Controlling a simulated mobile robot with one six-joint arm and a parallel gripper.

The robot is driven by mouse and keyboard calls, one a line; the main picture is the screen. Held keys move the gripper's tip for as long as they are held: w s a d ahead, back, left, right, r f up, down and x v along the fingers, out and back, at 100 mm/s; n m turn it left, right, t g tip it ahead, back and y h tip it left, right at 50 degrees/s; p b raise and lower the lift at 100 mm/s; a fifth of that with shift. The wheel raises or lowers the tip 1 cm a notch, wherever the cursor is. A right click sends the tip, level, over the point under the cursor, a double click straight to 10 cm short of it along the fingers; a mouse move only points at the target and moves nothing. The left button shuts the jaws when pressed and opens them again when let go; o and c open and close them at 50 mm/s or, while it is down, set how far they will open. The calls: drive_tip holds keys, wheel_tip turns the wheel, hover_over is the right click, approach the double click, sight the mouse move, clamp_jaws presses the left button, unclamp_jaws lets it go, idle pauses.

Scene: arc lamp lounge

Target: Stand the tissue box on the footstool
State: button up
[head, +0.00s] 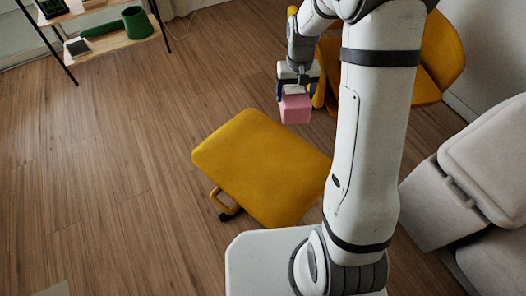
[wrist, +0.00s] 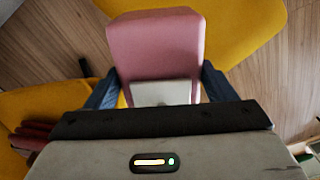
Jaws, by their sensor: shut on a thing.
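The pink tissue box (head: 295,109) is held in my gripper (head: 296,92), which is shut on it. In the head view it hangs just past the far right side of the yellow footstool (head: 255,165). The footstool's flat cushion top is bare. In the wrist view the tissue box (wrist: 157,45) sits between the two fingers of my gripper (wrist: 157,88), with a pale patch on its near part. A yellow cushion surface (wrist: 245,25) shows behind the box there. I cannot tell the box's height above the floor.
A yellow chair (head: 440,50) stands behind my arm. A grey sofa (head: 480,170) is at the right. A shelf (head: 115,40) with a green object (head: 137,22) is at the upper left. The wooden floor (head: 100,170) at left is clear.

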drive_tip(key=shift+a+f, duration=0.3)
drive_tip(key=s+a+f+m+b, duration=0.3)
drive_tip(key=s+a+f+m, duration=0.4)
drive_tip(key=a+f+m, duration=0.2)
drive_tip(key=shift+m, duration=0.3)
drive_tip(key=f+b, duration=0.1)
drive_tip(key=f, duration=0.2)
drive_tip(key=f+b, duration=0.1)
drive_tip(key=f, duration=0.2)
drive_tip(key=f+b, duration=0.1)
drive_tip(key=f, duration=0.3)
drive_tip(key=shift+s+a+f+b, duration=0.1)
drive_tip(key=shift+s+b, duration=0.15)
drive_tip(key=shift+b, duration=0.05)
drive_tip(key=shift+f, duration=0.25)
drive_tip(key=o, duration=1.2)
drive_tip(key=shift+r, duration=0.1)
